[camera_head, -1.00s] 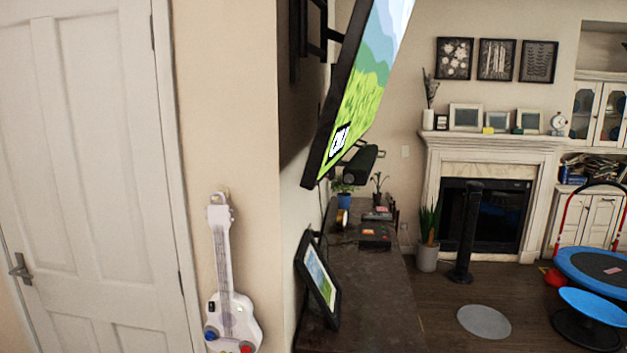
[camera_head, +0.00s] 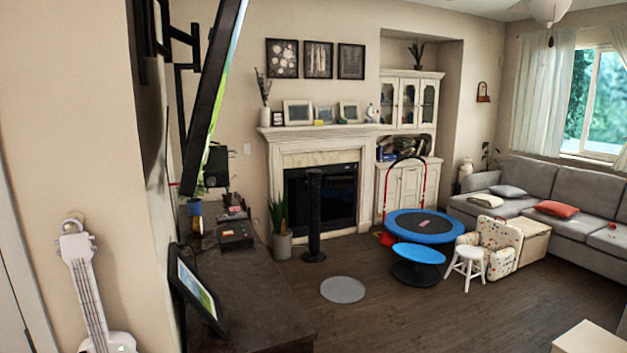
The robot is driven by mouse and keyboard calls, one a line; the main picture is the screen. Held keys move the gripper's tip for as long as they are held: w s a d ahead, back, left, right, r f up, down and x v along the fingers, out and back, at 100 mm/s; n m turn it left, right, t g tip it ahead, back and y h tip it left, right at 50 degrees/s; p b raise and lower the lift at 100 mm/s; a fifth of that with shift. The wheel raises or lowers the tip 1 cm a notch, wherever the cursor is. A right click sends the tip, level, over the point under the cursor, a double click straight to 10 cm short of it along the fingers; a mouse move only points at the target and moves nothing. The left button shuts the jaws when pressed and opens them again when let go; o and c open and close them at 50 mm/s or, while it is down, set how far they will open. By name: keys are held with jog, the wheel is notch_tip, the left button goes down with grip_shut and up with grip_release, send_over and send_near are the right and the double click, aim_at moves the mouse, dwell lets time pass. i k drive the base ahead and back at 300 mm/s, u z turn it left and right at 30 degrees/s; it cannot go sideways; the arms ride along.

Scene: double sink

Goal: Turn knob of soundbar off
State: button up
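A dark bar-like thing (camera_head: 215,166) shows below and behind the wall-mounted TV (camera_head: 212,95), above the dark console. It looks like the soundbar, seen nearly end-on and partly hidden by the TV. Its knob is too small to make out. The TV is seen almost edge-on and tilts out from the wall on a bracket. My gripper is not in view.
A dark console (camera_head: 250,290) stands along the left wall with a picture frame (camera_head: 197,287) on it. A white toy guitar (camera_head: 88,290) hangs at left. A trampoline (camera_head: 425,224) and a white stool (camera_head: 466,262) stand right. Open floor (camera_head: 400,310) lies between.

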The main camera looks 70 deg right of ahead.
aim_at(210, 182)
jog(key=z, duration=1.6)
jog(key=i, duration=0.85)
jog(key=u, duration=0.25)
